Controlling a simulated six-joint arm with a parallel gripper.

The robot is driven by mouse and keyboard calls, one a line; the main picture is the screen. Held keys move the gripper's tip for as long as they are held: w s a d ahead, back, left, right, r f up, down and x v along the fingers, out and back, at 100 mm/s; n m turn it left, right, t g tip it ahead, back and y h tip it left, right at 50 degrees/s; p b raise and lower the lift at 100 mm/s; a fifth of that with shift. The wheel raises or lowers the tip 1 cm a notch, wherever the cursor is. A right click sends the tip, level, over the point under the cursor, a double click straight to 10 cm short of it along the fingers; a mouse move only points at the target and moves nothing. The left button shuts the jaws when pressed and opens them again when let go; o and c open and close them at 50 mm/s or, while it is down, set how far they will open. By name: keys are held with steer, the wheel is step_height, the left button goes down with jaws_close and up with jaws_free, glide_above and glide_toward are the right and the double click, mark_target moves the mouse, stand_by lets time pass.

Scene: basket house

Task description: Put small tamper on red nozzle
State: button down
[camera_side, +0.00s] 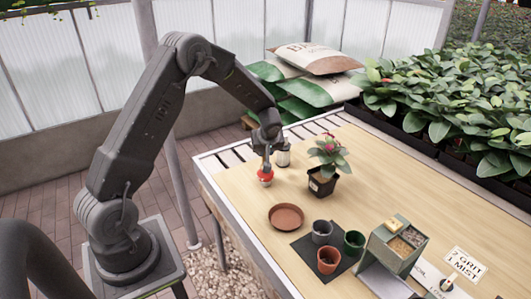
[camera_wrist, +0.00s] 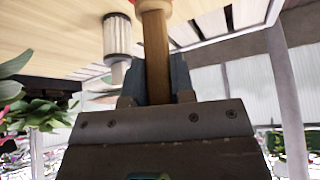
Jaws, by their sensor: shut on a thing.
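My gripper (camera_side: 266,157) points down over the left rear part of the bench and is shut on a wooden handle, which I take to be the small tamper. In the wrist view the gripper (camera_wrist: 157,88) has the brown handle (camera_wrist: 157,52) between its fingers. A red rounded piece (camera_side: 265,175) sits directly below the gripper in the side view; a sliver of red (camera_wrist: 167,4) shows at the handle's far end in the wrist view. I cannot tell whether this red piece is the nozzle or part of the tamper, nor whether it touches the bench.
A pale ribbed cylinder (camera_wrist: 117,35) stands close beside the handle; it also shows in the side view (camera_side: 283,156). A potted flowering plant (camera_side: 323,180) is to the right. A terracotta saucer (camera_side: 286,217), small pots (camera_side: 328,260) and a compartment box (camera_side: 397,247) are nearer the front.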

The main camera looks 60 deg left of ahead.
steer(key=shift+f, duration=0.55)
steer(key=shift+f, duration=0.15)
steer(key=c, duration=1)
jaws_free()
steer(key=shift+o, duration=0.2)
